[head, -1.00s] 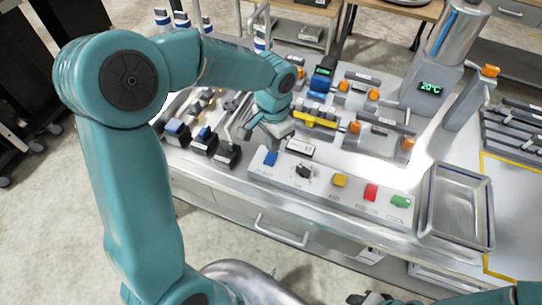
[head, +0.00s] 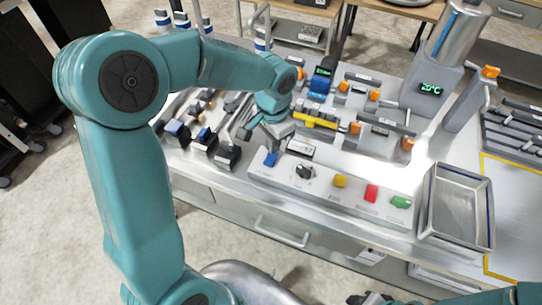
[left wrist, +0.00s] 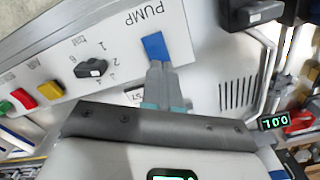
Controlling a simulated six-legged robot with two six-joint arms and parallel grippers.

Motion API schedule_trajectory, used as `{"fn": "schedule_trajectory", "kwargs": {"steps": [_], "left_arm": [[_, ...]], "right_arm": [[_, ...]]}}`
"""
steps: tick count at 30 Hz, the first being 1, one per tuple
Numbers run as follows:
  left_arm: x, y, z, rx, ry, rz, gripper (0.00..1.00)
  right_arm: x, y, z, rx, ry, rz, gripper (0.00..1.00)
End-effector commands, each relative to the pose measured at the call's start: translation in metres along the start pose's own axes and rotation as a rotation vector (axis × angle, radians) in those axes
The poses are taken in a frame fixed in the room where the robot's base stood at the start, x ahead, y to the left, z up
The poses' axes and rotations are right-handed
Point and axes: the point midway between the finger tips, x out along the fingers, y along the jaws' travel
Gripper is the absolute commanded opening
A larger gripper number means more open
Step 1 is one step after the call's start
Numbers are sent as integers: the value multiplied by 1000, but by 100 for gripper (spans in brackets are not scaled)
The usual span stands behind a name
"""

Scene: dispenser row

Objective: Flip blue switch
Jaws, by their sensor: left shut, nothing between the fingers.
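The blue switch (head: 270,159) is a small rocker at the left end of the light control panel (head: 318,186). In the left wrist view the blue switch (left wrist: 154,46) sits beside the printed word PUMP. My left gripper (head: 277,146) is shut and empty, just behind the switch. In the left wrist view its closed fingertips (left wrist: 157,68) are at the switch's near edge; I cannot tell whether they touch. A dark part at the bottom edge of the head view seems to be my right gripper (head: 370,298), mostly cut off.
On the same panel are a black knob (head: 305,171) and yellow (head: 340,180), red (head: 371,193) and green (head: 401,201) buttons. A metal tray (head: 428,215) stands to the right. Orange-handled valves and a yellow bar (head: 315,120) lie behind the panel.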

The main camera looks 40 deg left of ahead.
Motion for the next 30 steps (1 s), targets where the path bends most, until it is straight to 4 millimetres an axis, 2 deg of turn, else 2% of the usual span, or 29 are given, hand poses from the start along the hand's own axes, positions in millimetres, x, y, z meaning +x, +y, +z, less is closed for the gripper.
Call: {"fn": "schedule_trajectory", "kwargs": {"steps": [30], "left_arm": [[6,0,0,0,0,0,0]], "right_arm": [[5,2,0,0,0,0,43]]}}
